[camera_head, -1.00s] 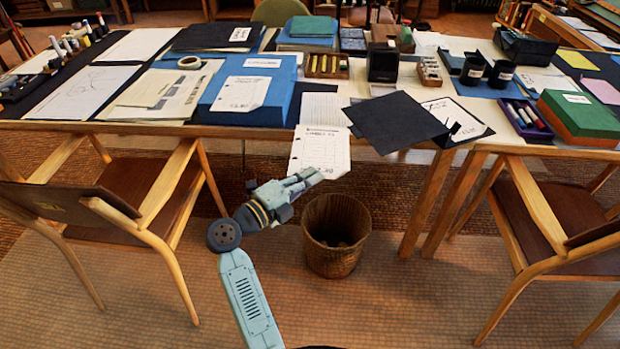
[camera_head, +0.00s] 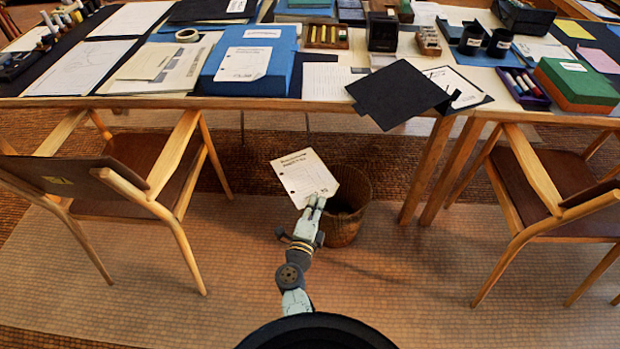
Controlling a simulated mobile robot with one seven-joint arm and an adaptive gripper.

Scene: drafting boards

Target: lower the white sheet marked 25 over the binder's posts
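A white printed sheet (camera_head: 304,176) with punched holes along one edge is held by my gripper (camera_head: 314,204). Its number is too small to read. The fingers meet at the sheet's lower edge, and the sheet stands tilted in front of the table, below the tabletop in the picture. Across the table edge lies a black tabbed board (camera_head: 396,92), partly over a dark clipboard-like board with a white page (camera_head: 459,88). A thick blue binder or box (camera_head: 284,62) carries another white sheet (camera_head: 243,63) with holes. I cannot make out any binder posts.
A wicker basket (camera_head: 352,213) stands on the floor, partly behind the held sheet. Wooden chairs (camera_head: 130,185) (camera_head: 548,195) flank it. The tabletop (camera_head: 240,102) is crowded; a green-and-orange box (camera_head: 577,84) and a marker tray (camera_head: 525,87) lie at right.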

